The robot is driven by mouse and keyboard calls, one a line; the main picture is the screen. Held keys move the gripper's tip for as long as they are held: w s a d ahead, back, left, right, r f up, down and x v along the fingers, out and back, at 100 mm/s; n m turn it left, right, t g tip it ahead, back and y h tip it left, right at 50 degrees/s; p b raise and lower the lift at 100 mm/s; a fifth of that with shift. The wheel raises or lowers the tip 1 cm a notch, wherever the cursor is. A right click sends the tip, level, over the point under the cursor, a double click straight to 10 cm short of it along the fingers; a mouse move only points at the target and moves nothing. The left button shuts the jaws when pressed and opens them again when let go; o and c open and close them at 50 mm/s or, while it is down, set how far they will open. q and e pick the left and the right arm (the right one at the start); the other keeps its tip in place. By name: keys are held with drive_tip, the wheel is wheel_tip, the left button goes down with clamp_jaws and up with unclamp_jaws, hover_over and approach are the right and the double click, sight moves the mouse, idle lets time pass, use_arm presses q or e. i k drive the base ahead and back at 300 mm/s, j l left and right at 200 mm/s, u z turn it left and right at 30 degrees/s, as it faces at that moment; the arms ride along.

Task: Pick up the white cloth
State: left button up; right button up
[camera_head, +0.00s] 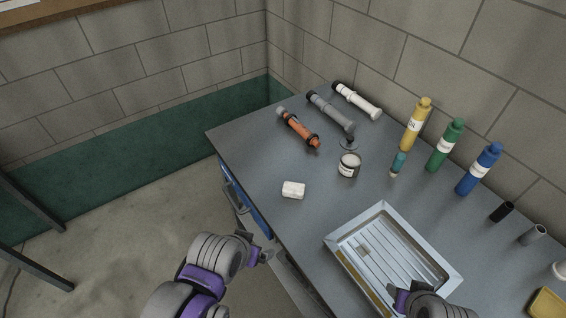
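A small white folded block that looks like the white cloth (293,190) lies on the grey tabletop near its left edge. My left gripper (265,257) is low and in front of the table's left edge, apart from the cloth and nearer to me. Its fingers are small and dark, and I cannot tell if they are open. My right gripper (402,294) is over the near part of the metal sink tray, far right of the cloth. Its fingers are partly hidden by the wrist.
The ribbed metal sink tray (335,241) is at the front right. A round tin (349,166) stands right of the cloth. Orange (298,128), grey (330,112) and white (357,101) cylinders lie behind. Yellow (415,126), green (445,146) and blue (478,170) bottles stand near the wall.

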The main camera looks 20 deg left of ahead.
sight(292, 190)
drive_tip(key=i+j+z, duration=0.1)
drive_tip(key=j+z, duration=0.7)
drive_tip(key=j, duration=0.2)
drive_tip(key=j+z, duration=0.4)
drive_tip(key=j, duration=0.15)
